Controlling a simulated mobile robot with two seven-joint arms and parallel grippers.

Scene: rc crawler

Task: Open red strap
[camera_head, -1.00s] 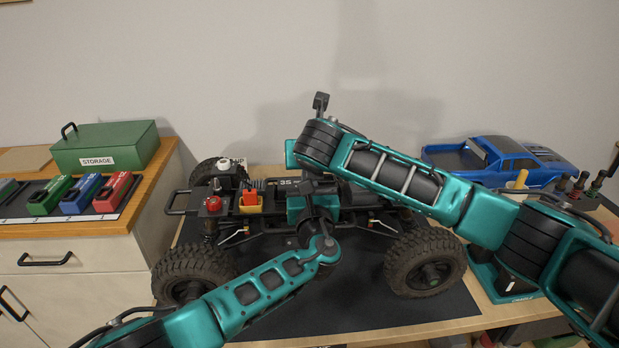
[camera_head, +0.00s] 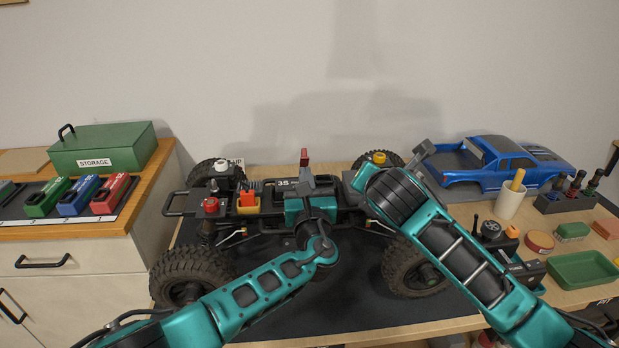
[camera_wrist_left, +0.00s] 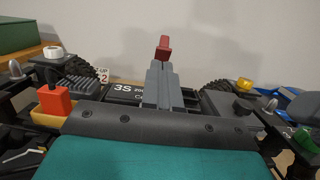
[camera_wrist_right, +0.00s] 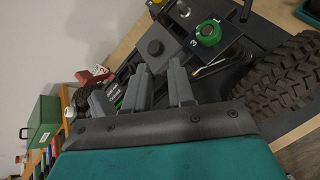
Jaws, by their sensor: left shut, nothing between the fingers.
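The red strap (camera_head: 304,157) stands up above the dark battery on the crawler chassis, just behind my left fingertips. In the left wrist view the red strap (camera_wrist_left: 163,47) rises behind the tips; its lower part is hidden. My left gripper (camera_head: 306,182) is shut and empty over the battery (camera_wrist_left: 122,92), whose label begins with "3S". My right gripper (camera_wrist_right: 160,82) has its fingers apart with nothing seen between them. It is over the right part of the chassis; my own wrist hides its fingers in the head view.
A red plug (camera_wrist_left: 55,100) sits in a yellow holder on the chassis. A green-capped post (camera_wrist_right: 208,32) and large tires stand close to my right gripper. The blue body shell (camera_head: 500,165) lies at right. The storage box (camera_head: 103,148) and coloured packs are at left.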

